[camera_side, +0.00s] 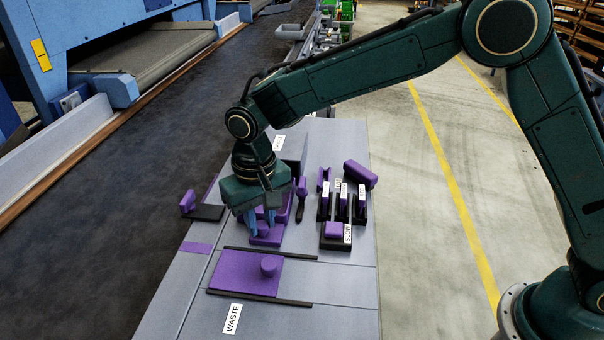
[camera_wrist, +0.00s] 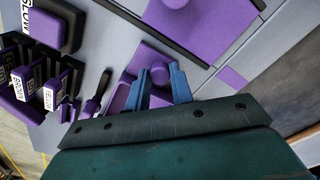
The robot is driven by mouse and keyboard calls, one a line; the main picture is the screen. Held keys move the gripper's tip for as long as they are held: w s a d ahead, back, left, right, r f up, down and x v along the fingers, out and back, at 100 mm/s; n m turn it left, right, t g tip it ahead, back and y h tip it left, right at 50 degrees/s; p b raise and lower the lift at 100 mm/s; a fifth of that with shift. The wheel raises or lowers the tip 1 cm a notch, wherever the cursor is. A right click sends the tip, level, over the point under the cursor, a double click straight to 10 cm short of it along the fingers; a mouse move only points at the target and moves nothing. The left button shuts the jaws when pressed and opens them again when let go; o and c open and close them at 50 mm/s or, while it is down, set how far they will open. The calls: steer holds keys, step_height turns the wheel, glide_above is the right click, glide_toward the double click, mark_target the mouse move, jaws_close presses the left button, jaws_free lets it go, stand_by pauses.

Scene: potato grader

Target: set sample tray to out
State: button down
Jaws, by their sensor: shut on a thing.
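A purple tray-like piece, which I take to be the sample tray (camera_side: 266,240), lies on the grey panel under my gripper. It also shows in the wrist view (camera_wrist: 120,100), with a round purple knob (camera_wrist: 160,70) on it. My gripper (camera_side: 259,222) points down with its blue fingers on either side of this knob, shut on it. In the wrist view the fingers (camera_wrist: 160,80) flank the knob. The gripper body hides much of the tray, and I cannot read any label for its positions.
A purple sliding plate (camera_side: 235,272) with a knob lies in front, near a WASTE label (camera_side: 232,318). A black block of labelled purple levers (camera_side: 336,241) stands right. A small dark-handled purple tool (camera_side: 301,196) is close beside my gripper. A dark belt (camera_side: 110,220) runs left.

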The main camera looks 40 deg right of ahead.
steer(key=shift+s+a, duration=0.15)
steer(key=shift+a, duration=0.1)
steer(key=c, duration=1.5)
jaws_free()
steer(key=o, duration=0.3)
steer(key=shift+d, duration=0.1)
step_height(320, 180, up, 14)
